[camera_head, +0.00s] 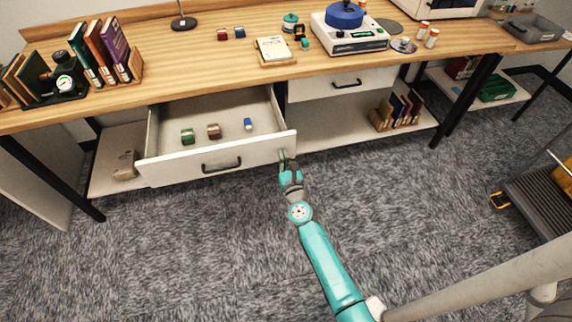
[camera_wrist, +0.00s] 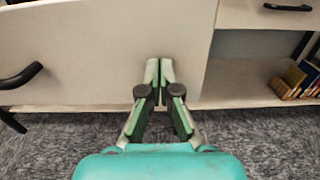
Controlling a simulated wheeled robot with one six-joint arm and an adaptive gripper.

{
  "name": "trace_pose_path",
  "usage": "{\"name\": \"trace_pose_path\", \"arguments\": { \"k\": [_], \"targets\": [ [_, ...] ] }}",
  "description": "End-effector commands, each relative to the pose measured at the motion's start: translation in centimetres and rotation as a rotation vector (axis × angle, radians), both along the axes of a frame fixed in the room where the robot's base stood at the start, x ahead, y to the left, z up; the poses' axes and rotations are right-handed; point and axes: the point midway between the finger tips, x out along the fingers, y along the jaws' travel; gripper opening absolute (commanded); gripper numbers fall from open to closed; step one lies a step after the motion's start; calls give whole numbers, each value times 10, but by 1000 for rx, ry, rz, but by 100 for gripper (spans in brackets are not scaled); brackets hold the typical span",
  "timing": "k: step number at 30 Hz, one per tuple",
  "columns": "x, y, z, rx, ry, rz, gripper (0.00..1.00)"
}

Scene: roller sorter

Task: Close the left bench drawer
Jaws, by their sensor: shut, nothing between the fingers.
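The left bench drawer (camera_head: 222,160) is pulled open under the bench top, with small green, brown and blue items inside. Its white front has a dark handle (camera_head: 221,165), which shows at the left edge of the wrist view (camera_wrist: 20,76). My gripper (camera_head: 283,158) is at the right end of the drawer front, right of the handle. In the wrist view my gripper (camera_wrist: 159,72) is shut and empty, its fingertips against or just before the white front (camera_wrist: 110,45) near its right edge. I cannot tell whether they touch.
The right drawer (camera_head: 343,83) is shut. Books (camera_head: 398,110) stand on the lower shelf to the right. The wooden bench top (camera_head: 190,65) holds books, a scale device and small items. A dark step or cart (camera_head: 540,205) stands at the right. Carpet in front is clear.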

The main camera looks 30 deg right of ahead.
Motion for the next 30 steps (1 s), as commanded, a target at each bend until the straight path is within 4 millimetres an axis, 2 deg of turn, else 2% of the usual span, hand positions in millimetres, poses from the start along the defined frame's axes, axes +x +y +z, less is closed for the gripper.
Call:
{"name": "trace_pose_path", "arguments": {
  "k": [17,23,30],
  "targets": [
    [8,-2,0,0,0,0,0],
    [32,-7,1,0,-1,0,0],
    [82,-16,1,-1,-1,1,0]
  ]
}}
